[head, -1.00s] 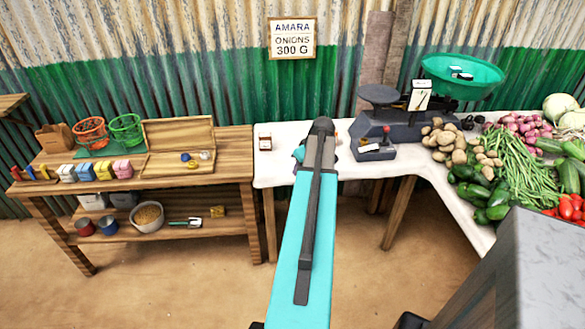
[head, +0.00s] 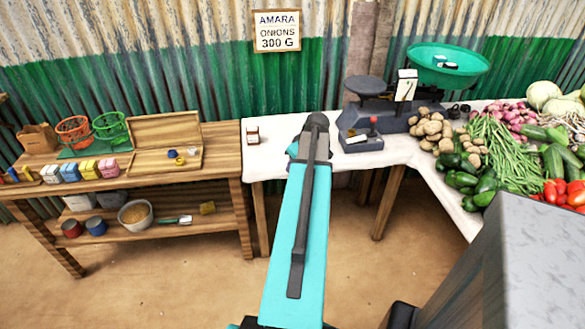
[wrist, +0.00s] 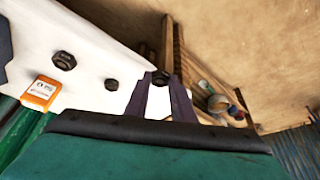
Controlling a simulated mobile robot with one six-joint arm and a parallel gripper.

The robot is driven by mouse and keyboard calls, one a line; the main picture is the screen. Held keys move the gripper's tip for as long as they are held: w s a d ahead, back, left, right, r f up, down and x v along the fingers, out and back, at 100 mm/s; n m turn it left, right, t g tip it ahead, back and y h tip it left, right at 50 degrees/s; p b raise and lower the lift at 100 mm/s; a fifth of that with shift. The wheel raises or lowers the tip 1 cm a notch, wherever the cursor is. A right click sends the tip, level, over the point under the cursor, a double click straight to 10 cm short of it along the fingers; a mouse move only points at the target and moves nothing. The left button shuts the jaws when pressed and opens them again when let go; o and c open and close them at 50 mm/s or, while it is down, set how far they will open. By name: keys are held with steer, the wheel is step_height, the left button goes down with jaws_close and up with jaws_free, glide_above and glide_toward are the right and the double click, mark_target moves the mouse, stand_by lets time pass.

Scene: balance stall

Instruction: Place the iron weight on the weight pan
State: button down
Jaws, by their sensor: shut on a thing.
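My gripper (wrist: 161,85) is shut on a small dark hexagonal iron weight (wrist: 161,76), seen between its fingertips in the wrist view. In the head view my own arm hides the gripper and the weight. Two similar dark weights, one larger (wrist: 64,61) and one smaller (wrist: 111,85), rest on the white tabletop in the wrist view. The dark scale (head: 392,118) stands on the white table in the head view, right of my arm. Its flat dark round pan (head: 364,85) is on the left and bare. Its green bowl pan (head: 448,66) is on the right, with a small pale-and-dark thing in it.
A grey box with a red knob (head: 361,140) stands in front of the scale. Potatoes (head: 432,130) and other vegetables crowd the table's right side. A small labelled box (head: 252,134) stands at its left end. A wooden bench (head: 215,147) with baskets is further left.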

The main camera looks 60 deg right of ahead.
steer(key=w+a+r+n, duration=0.1)
steer(key=w+a+r, duration=0.2)
steer(key=w+a, duration=0.6)
steer(key=w+a+r+n, duration=0.1)
steer(key=w+a+r, duration=0.2)
steer(key=w+a, duration=0.55)
steer(key=w+a+r, duration=0.4)
steer(key=w+a, duration=0.4)
steer(key=w, duration=0.2)
steer(key=w+a+r, duration=0.2)
steer(key=a+r, duration=0.1)
steer(key=a, duration=0.9)
steer(key=w+a+r+n+y, duration=0.1)
steer(key=w+a+r, duration=0.2)
steer(key=a, duration=1)
steer(key=w+a+r+n, duration=0.1)
steer(key=w+a+r, duration=0.2)
steer(key=a, duration=1)
steer(key=shift+w+r+y, duration=0.15)
steer(key=shift+r+y, duration=0.15)
